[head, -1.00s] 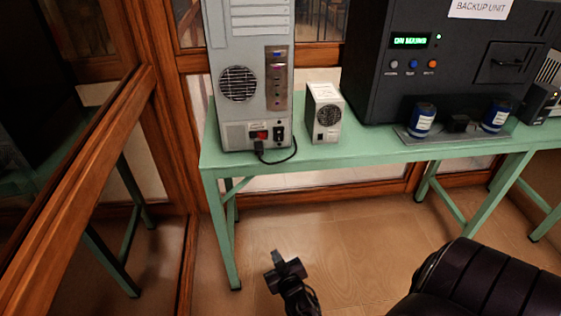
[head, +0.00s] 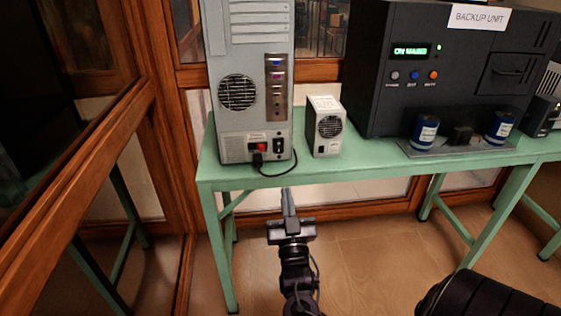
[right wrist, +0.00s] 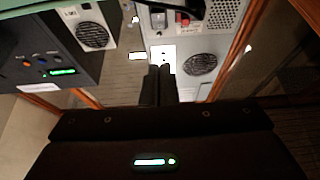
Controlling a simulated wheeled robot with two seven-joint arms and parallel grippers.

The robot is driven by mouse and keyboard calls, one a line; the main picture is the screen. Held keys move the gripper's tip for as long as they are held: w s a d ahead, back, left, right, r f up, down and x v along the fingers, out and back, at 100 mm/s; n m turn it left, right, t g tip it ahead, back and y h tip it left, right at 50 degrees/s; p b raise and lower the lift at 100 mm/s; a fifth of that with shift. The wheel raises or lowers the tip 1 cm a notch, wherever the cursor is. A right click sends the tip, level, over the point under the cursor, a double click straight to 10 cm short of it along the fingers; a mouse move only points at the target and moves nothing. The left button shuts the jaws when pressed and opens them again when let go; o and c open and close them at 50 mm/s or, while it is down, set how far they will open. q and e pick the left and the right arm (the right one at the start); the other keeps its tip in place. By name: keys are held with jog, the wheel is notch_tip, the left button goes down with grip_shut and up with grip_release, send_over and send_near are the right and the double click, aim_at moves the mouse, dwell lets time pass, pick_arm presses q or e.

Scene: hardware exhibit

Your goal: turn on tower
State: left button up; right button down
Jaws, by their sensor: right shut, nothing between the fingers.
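The tower (head: 240,120) is a tall light-grey case standing on the green table, its back panel with a fan grille and ports facing me. A red switch (head: 261,147) sits low on the panel, above a plugged-in black cable. The tower also shows at the top of the right wrist view (right wrist: 225,55), with the red switch (right wrist: 183,19) near the top edge. My right gripper (head: 288,198) is shut and empty, in front of the table edge, below and slightly right of the switch, apart from it. Its closed fingers also show in the right wrist view (right wrist: 160,72). My left gripper is out of view.
A small white box with a fan (head: 325,128) stands right of the tower. A black backup unit (head: 375,75) with a lit display stands farther right, with blue cans (head: 425,133) before it. The green table (head: 350,166) has a clear front strip. A wooden frame (head: 110,140) stands at left.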

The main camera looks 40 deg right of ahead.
aim_at(278, 149)
jog(key=x, duration=0.3)
jog(key=f+x, duration=0.1)
jog(key=x, duration=0.3)
jog(key=f+x, duration=0.1)
jog(key=x, duration=0.3)
jog(key=shift+w+d+r, duration=0.15)
jog(key=shift+w+d, duration=0.25)
jog(key=shift+w, duration=0.15)
jog(key=shift+w+d, duration=0.15)
jog(key=shift+w, duration=0.15)
jog(key=shift+w+d+f, duration=0.15)
jog(key=shift+w+f, duration=0.05)
jog(key=shift+f, duration=0.05)
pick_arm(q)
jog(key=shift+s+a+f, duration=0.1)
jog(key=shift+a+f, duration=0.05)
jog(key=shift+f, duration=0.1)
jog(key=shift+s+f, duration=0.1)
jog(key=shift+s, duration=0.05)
pick_arm(e)
jog(key=shift+f, duration=0.1)
